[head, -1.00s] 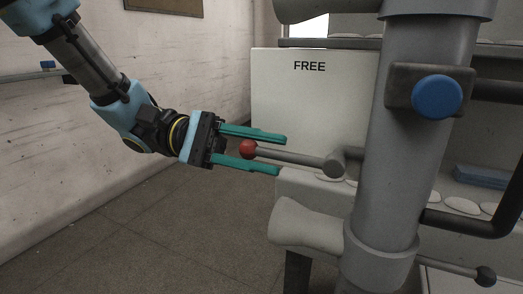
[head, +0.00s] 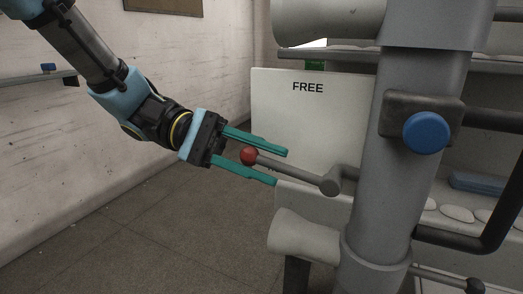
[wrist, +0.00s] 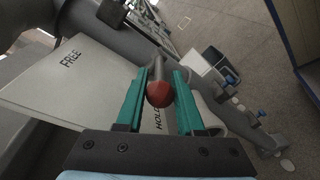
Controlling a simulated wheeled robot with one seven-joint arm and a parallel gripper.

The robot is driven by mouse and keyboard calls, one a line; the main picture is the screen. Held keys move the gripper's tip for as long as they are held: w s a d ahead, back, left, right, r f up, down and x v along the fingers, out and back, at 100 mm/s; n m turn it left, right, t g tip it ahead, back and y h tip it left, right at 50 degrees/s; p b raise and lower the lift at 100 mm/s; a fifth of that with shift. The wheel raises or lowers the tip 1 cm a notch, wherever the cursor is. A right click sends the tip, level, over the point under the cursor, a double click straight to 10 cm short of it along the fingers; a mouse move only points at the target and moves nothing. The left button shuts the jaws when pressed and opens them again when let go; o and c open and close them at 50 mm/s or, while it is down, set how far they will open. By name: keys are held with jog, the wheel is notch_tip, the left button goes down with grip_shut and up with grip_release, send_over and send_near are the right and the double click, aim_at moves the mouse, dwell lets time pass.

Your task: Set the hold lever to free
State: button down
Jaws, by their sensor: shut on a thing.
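The hold lever (head: 298,172) is a grey rod with a red ball knob (head: 249,156). It runs left and slightly up from its pivot (head: 331,183), in front of a pale plate (head: 275,120). FREE is printed on the plate's upper part. In the wrist view the red knob (wrist: 160,93) sits between the green fingers, and FREE (wrist: 70,59) and a partly covered HOLD (wrist: 158,118) show on the plate. My gripper (head: 281,168) is shut on the lever, its fingers on either side near the knob. The exact contact is hard to see.
A thick grey column (head: 400,190) with a blue knob (head: 426,132) stands close to the right of the lever. A pale rounded part (head: 300,231) sits below it. A white wall (head: 60,160) is at the left. The floor (head: 180,230) between is clear.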

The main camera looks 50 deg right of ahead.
jog(key=r+t+p, duration=0.1)
jog(key=r+p, duration=0.1)
jog(key=s+r+t+y+p, duration=0.1)
jog(key=t+p, duration=0.1)
jog(key=p, duration=0.1)
jog(key=shift+d+r, duration=0.15)
jog(key=shift+r, duration=0.25)
jog(key=t+p, duration=0.1)
jog(key=r+t+p, duration=0.1)
jog(key=shift+s+d+r+y+p, duration=0.1)
jog(key=shift+s+d+y+p, duration=0.05)
jog(key=shift+s+y+p, duration=0.2)
jog(key=shift+s+d+r+t+p, duration=0.15)
jog(key=shift+s+r+t+p, duration=0.2)
jog(key=shift+t+p, duration=0.55)
jog(key=shift+f+y, duration=0.1)
jog(key=shift+y, duration=0.15)
jog(key=c, duration=0.8)
grip_release()
jog(key=shift+c, duration=0.2)
jog(key=b+v, duration=0.1)
jog(key=v, duration=0.9)
jog(key=shift+w+r+b, duration=0.25)
jog(key=shift+r+b, duration=0.05)
jog(key=shift+b, duration=0.1)
